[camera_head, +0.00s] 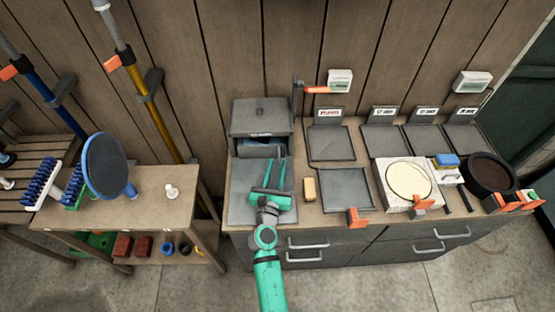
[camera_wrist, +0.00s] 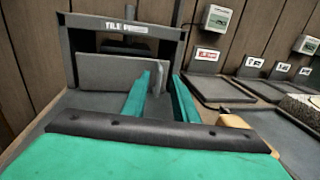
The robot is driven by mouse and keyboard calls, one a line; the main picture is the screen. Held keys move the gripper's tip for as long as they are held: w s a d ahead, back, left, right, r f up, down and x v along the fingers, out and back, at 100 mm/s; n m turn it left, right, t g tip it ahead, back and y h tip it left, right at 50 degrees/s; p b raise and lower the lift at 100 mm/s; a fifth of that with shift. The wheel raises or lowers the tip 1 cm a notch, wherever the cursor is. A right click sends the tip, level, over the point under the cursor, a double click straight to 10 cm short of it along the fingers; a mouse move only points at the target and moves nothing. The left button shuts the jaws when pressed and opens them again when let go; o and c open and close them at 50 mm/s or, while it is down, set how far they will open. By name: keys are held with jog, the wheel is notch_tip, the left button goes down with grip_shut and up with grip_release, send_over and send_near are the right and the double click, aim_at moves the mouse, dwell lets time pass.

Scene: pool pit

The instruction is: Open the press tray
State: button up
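The tile press (camera_head: 260,118) is a dark grey box at the back left of the bench. Its label reads TILE PRESS in the wrist view (camera_wrist: 118,27). A lighter grey front panel, which looks like the press tray (camera_wrist: 105,75), stands inside the press frame. An upright grey piece at its right edge shows near my fingertips. My gripper (camera_head: 275,164) is in front of the press opening, above a flat grey plate (camera_head: 242,205). Its green fingers are apart in the wrist view (camera_wrist: 160,75), with a visible gap. Contact with the upright piece cannot be told.
A yellow block (camera_head: 310,189) lies just right of my gripper. Further right are grey trays (camera_head: 331,145), a white slab with a round cream disc (camera_head: 408,181), and a dark round pan (camera_head: 489,171). A side table with brushes (camera_head: 109,165) stands left.

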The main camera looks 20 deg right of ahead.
aim_at(279, 157)
jog(key=shift+x, duration=1.65)
jog(key=shift+c, duration=0.5)
grip_shut()
